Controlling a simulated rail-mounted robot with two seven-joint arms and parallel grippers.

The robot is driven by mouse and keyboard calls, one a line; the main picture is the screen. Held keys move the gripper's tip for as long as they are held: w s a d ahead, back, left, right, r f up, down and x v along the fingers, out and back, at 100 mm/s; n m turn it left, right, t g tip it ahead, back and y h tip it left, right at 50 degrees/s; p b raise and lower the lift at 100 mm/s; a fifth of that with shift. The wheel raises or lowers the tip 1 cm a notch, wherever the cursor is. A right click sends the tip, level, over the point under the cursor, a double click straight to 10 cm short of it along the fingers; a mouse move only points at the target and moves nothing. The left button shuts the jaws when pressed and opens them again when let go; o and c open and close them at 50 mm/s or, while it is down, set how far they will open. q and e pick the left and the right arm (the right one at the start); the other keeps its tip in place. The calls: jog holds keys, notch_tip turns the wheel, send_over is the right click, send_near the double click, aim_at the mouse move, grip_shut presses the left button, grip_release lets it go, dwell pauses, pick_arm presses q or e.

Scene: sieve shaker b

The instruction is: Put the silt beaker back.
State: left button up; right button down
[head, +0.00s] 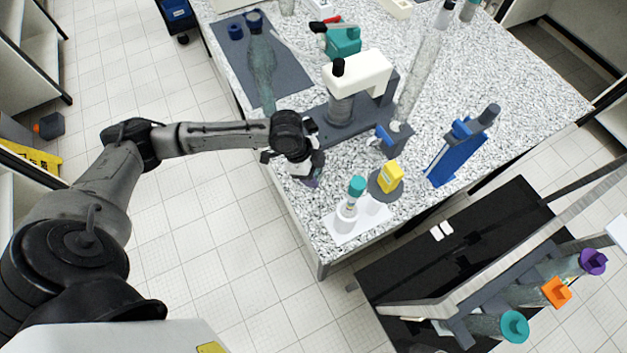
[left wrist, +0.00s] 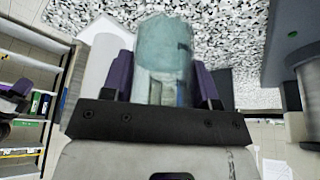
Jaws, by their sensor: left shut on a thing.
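My left gripper (head: 308,178) is over the near left edge of the speckled bench, pointing down. In the left wrist view a clear, pale teal-tinted beaker (left wrist: 165,50) stands between its purple finger pads, and the gripper (left wrist: 164,82) is shut on it. I take this to be the silt beaker, but no label is readable. In the head view the beaker is mostly hidden by the gripper. A white holder (head: 343,232) sits at the bench's near corner, right of and below the gripper; a teal-capped vessel (head: 350,198) stands in it. My right gripper is not in view.
Beside the gripper stands the shaker (head: 365,72) with its white head. A yellow block (head: 390,177), a blue rack (head: 455,150) and a tall clear cylinder (head: 418,80) stand to the right. A dark mat (head: 285,65) lies behind. A black cart (head: 400,270) holds several colour-capped vessels.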

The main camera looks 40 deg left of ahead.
pick_arm(q)
jog(key=shift+f, duration=3.05)
jog(key=shift+f, duration=0.1)
jog(key=o, duration=1)
jog(key=shift+c, duration=0.2)
